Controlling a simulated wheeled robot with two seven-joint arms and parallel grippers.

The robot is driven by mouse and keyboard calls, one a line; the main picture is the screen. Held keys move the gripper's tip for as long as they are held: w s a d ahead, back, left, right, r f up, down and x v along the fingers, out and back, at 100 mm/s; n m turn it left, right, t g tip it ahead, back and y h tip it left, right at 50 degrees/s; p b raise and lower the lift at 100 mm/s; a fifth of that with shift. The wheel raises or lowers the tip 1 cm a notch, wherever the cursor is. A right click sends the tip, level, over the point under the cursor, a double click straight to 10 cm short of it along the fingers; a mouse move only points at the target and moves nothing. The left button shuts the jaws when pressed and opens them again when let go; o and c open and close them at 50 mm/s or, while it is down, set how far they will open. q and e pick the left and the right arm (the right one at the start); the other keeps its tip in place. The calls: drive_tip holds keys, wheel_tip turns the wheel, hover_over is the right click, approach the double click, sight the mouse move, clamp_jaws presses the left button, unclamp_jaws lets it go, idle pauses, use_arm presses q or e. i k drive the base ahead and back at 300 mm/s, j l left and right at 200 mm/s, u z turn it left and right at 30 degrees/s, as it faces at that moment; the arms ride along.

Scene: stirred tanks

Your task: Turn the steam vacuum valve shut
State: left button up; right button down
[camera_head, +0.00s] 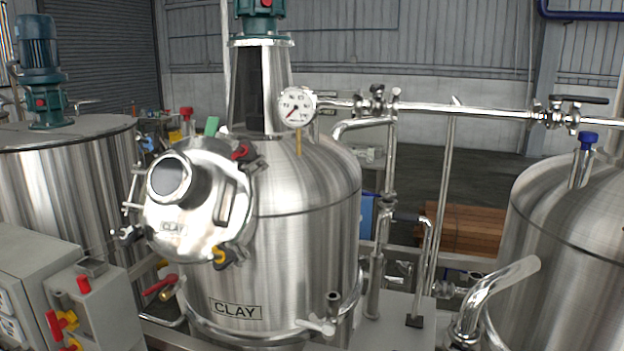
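No label in view marks the steam vacuum valve, so I cannot tell which valve it is. On the overhead steel pipe, one valve (375,101) sits right of the dial gauge. Another valve (558,114) with a dark lever (582,99) sits at the far right; the lever looks roughly in line with the pipe. A valve with a red handle (160,284) is low on the left of the middle tank (305,240), which is labelled CLAY. Neither of my grippers is in view.
The middle tank's round hatch (206,205) faces forward, with red and yellow knobs on its rim. A gauge (297,107) stands on top. Other tanks stand left (70,180) and right (560,250). A grey control box (35,275) is front left. Vertical pipes (385,220) crowd the gap at right.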

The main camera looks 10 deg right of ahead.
sight(564, 98)
drive_tip(key=z, duration=2.15)
drive_tip(key=i+j+u, duration=0.15)
drive_tip(key=j, duration=0.25)
drive_tip(key=i+j+u, duration=0.15)
drive_tip(key=j, duration=0.25)
drive_tip(key=i, duration=0.1)
